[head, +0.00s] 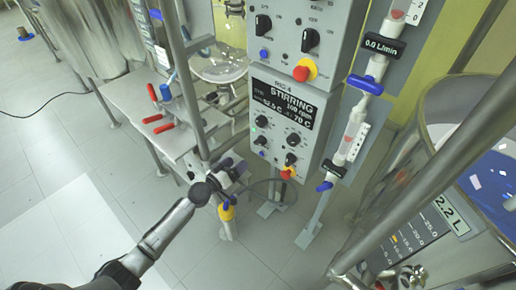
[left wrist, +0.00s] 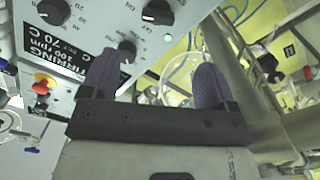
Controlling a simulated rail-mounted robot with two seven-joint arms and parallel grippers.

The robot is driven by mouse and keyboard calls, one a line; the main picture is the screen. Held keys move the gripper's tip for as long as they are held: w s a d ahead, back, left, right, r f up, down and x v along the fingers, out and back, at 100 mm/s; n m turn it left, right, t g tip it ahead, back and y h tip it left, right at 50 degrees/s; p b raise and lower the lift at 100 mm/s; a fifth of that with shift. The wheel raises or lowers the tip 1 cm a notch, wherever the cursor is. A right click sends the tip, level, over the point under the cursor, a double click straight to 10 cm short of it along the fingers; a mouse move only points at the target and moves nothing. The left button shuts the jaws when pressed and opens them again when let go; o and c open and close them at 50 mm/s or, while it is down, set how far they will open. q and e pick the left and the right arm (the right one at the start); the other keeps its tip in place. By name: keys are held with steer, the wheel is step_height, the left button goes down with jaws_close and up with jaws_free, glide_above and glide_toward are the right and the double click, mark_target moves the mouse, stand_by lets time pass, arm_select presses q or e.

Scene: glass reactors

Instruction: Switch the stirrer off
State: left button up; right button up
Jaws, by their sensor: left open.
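The stirrer control box (head: 319,146) has a black display (head: 284,101) reading STIRRING, 100 rpm and 70 C. Below the display are several black knobs, one at the upper left (head: 264,122), and a small lit green lamp (head: 253,129). A red stop button (head: 288,172) sits at the bottom. My left gripper (head: 240,170) is open and empty, near the box's lower left edge. In the left wrist view, a black knob (left wrist: 127,51) shows beyond the left finger, and the green lamp (left wrist: 167,38) is beyond the gap. Contact cannot be told. My right gripper is out of view.
A second control box (head: 318,20) with a red button (head: 304,71) is above. A flow meter with blue valve handles (head: 366,84) stands to the right, beside a large glass vessel (head: 487,150). The floor at lower left is open.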

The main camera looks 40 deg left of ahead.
mark_target(258, 145)
arm_select(q)
steer(key=w, duration=0.4)
steer(key=w+b, duration=0.1)
steer(key=w, duration=0.3)
steer(key=w+b, duration=0.1)
steer(key=w, duration=0.3)
steer(key=shift+w+d, duration=0.3)
steer(key=shift+d, duration=0.05)
steer(key=c, duration=0.9)
